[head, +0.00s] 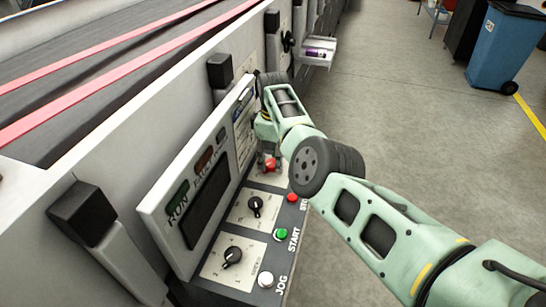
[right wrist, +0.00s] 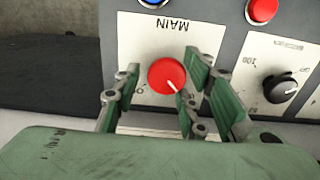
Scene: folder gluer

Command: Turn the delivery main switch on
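The main switch is a round red knob with a white pointer line on a white plate marked MAIN. In the right wrist view the knob (right wrist: 167,76) sits between the two green fingers of my right gripper (right wrist: 152,95). The fingers are apart, with a gap visible on the left of the knob; the right finger is close to it, and I cannot tell whether it touches. The pointer slants down to the right in that view. In the head view the red knob (head: 269,165) shows beside my right gripper (head: 265,150), partly hidden by it. My left gripper is not in view.
The control panel (head: 267,225) also has black dials (head: 232,256), a green START button (head: 281,234), a white JOG button (head: 265,280) and a red stop button (head: 292,198). A display (head: 205,205) stands upright beside the panel. A blue bin (head: 500,50) stands on open floor.

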